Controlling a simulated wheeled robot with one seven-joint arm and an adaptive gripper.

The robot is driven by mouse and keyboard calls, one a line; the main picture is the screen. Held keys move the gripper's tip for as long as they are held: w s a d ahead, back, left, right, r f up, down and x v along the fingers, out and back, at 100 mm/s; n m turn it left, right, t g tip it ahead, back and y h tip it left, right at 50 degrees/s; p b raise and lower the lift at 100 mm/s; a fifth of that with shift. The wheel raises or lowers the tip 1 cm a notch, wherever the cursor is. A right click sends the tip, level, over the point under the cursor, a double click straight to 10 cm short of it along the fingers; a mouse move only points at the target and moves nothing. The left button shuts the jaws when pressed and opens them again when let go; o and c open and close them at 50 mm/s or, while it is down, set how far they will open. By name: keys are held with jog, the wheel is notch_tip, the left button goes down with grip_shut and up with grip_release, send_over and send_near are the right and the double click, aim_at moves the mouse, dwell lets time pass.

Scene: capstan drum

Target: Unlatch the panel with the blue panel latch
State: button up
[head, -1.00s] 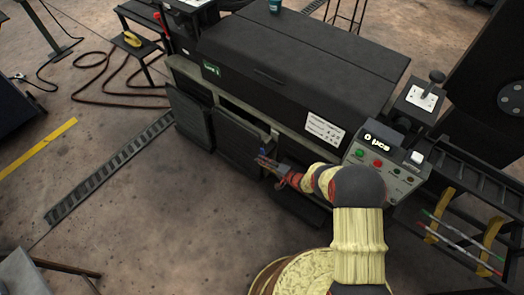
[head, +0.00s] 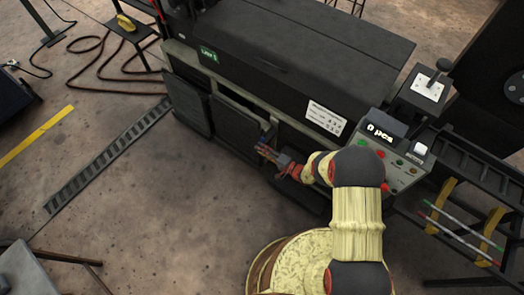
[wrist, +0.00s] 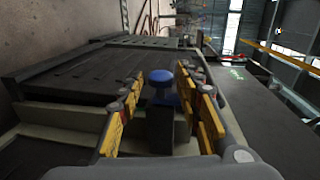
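The blue panel latch (wrist: 161,83) is a round blue knob on a dark upright post in the wrist view. My gripper (wrist: 160,110) is open, with its yellow-padded fingers on either side of the knob and post. A gap shows on both sides, so the fingers do not appear closed on it. In the head view my gripper (head: 265,148) is at the front of the dark machine, beside the right edge of a dark front panel (head: 235,120). The latch is too small there to make out clearly against the fingers.
A second dark panel (head: 187,104) hangs to the left on the machine (head: 290,55). A control box (head: 385,150) with coloured buttons is at the right, close to my arm. A dark rack (head: 465,175) stands beyond it.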

jog(key=shift+o, duration=0.7)
jog(key=v, duration=1.2)
jog(key=shift+s, duration=0.1)
